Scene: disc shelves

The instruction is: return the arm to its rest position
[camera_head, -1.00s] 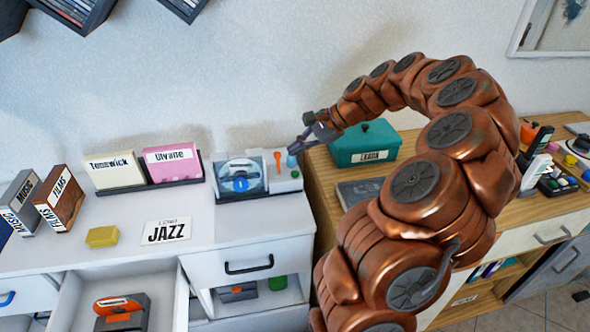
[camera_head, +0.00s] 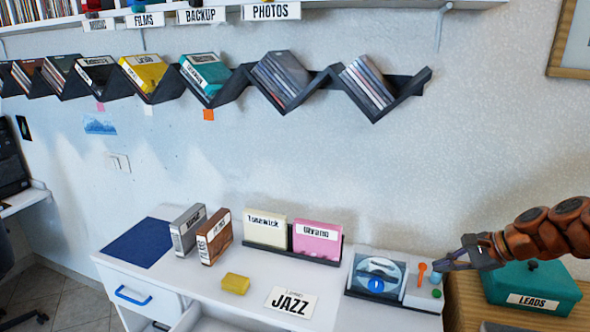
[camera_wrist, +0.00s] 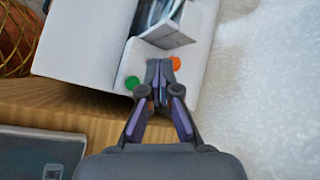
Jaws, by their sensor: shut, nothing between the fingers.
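My gripper (camera_head: 452,262) is at the right of the head view, at the end of my copper arm. It is shut and empty, above the right end of the white disc player (camera_head: 424,287). In the wrist view the closed fingertips (camera_wrist: 163,66) overlap the white player body (camera_wrist: 85,45), near its green button (camera_wrist: 132,83) and orange lever (camera_wrist: 176,63). I cannot tell whether they touch it. Most of my arm is outside the head view.
A teal LEADS box (camera_head: 528,284) stands on the wooden cabinet, close beside my gripper. A JAZZ card (camera_head: 291,302), a yellow block (camera_head: 235,284) and pink and cream cases in a rack are on the white desk. A zigzag shelf (camera_head: 340,80) hangs above.

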